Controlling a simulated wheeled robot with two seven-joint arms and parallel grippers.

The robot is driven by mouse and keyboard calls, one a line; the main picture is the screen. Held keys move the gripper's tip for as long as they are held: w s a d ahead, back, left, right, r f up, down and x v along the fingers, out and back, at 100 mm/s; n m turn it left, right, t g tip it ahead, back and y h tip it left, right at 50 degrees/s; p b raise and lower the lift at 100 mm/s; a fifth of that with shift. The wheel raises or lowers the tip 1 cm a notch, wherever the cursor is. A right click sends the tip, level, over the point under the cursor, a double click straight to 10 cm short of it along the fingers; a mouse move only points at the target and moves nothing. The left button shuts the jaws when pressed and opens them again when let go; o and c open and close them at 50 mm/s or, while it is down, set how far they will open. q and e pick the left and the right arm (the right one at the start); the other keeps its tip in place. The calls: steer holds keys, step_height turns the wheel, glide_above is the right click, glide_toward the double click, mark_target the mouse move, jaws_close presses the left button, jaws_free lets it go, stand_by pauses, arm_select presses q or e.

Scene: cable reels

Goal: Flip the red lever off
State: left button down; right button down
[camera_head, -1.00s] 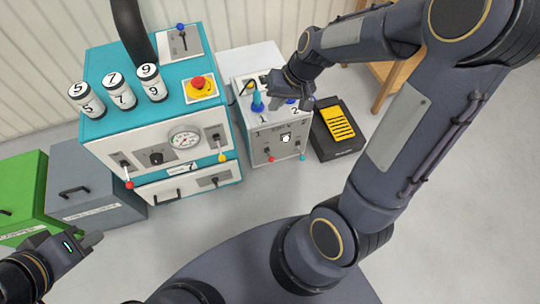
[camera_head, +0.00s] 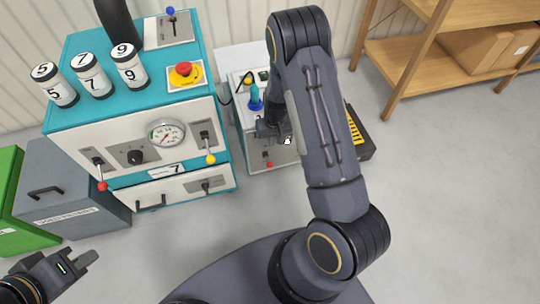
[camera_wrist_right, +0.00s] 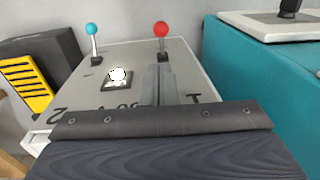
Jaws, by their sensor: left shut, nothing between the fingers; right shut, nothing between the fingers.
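A red-knobbed lever (camera_head: 268,165) is on the front panel of the small white box (camera_head: 256,155). In the right wrist view the red lever (camera_wrist_right: 162,32) stands out beyond the fingers, beside a blue-knobbed lever (camera_wrist_right: 91,32). My right gripper (camera_head: 268,131) is shut and empty at the box's front, a little above the red lever in the head view. Its fingers (camera_wrist_right: 158,84) point toward the lever, apparently short of touching it. My left gripper (camera_head: 88,260) is shut and empty at the lower left, far from the box. My right arm hides the box's right part.
A teal machine (camera_head: 60,120) stands left of the box, with another red-knobbed lever (camera_head: 101,184) and a yellow-knobbed lever (camera_head: 210,158). A black and yellow case (camera_head: 358,130) is partly behind my right arm. A wooden shelf (camera_head: 400,60) stands back right. Open floor lies at right.

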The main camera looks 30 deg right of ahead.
mark_target(271, 164)
steer(key=shift+f, duration=0.1)
step_height(271, 164, down, 10)
steer(key=b, duration=0.4)
steer(key=shift+w+a, duration=0.15)
steer(key=shift+a, duration=0.15)
steer(key=shift+s+f, duration=0.1)
steer(key=shift+s, duration=0.15)
steer(key=shift+s+a+f+b, duration=0.2)
steer(key=shift+s+f+b, duration=0.3)
steer(key=shift+s+f, duration=0.25)
steer(key=shift+s+a+f+b, duration=0.15)
steer(key=shift+s+f+b, duration=0.35)
steer(key=shift+f, duration=0.3)
steer(key=shift+r, duration=0.1)
steer(key=shift+r+p, duration=0.6)
steer(key=shift+r, duration=0.15)
